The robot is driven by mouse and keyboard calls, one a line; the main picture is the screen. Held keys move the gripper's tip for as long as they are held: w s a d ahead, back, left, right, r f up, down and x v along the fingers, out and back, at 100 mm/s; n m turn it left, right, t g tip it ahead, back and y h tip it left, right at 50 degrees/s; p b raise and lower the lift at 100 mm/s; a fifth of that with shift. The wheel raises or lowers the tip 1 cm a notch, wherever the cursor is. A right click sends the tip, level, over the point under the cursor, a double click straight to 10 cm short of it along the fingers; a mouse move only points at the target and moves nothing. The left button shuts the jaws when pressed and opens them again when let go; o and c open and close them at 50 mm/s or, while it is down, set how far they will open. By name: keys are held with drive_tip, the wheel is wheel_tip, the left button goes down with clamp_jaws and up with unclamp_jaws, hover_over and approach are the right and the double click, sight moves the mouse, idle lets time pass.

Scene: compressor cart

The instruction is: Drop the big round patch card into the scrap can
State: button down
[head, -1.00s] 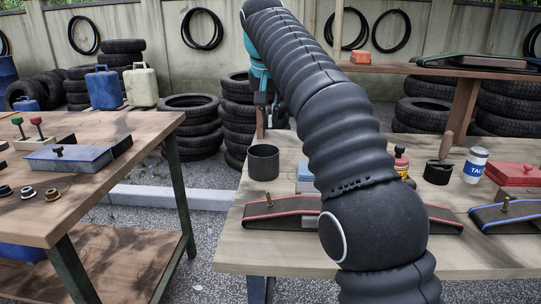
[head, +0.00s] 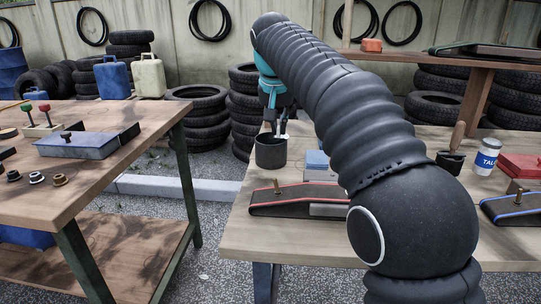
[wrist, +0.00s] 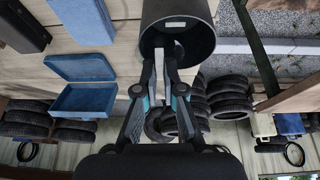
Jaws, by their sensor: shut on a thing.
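The dark grey scrap can (head: 270,153) stands on the left end of the right-hand bench, open end up. My gripper (head: 279,128) points down at its mouth. In the wrist view the can (wrist: 202,35) is straight ahead, and my fingertips (wrist: 168,48) are at its opening. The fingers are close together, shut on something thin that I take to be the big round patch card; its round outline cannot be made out. A small pale patch shows inside the can, and I cannot tell what it is.
A blue open box (wrist: 85,100) stands near the can. A red-edged sanding-belt-like ramp (head: 295,198) lies in front of it. A talc tin (head: 486,157) and a red box (head: 520,165) are farther right. The left-hand table (head: 120,170) stands across a gap.

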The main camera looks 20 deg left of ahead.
drive_tip(key=c, duration=1.2)
unclamp_jaws()
drive_tip(key=shift+r, duration=0.15)
drive_tip(key=v, duration=1.1)
drive_tip(key=shift+r, duration=0.35)
drive_tip(key=shift+s, duration=0.15)
drive_tip(key=shift+s, duration=0.1)
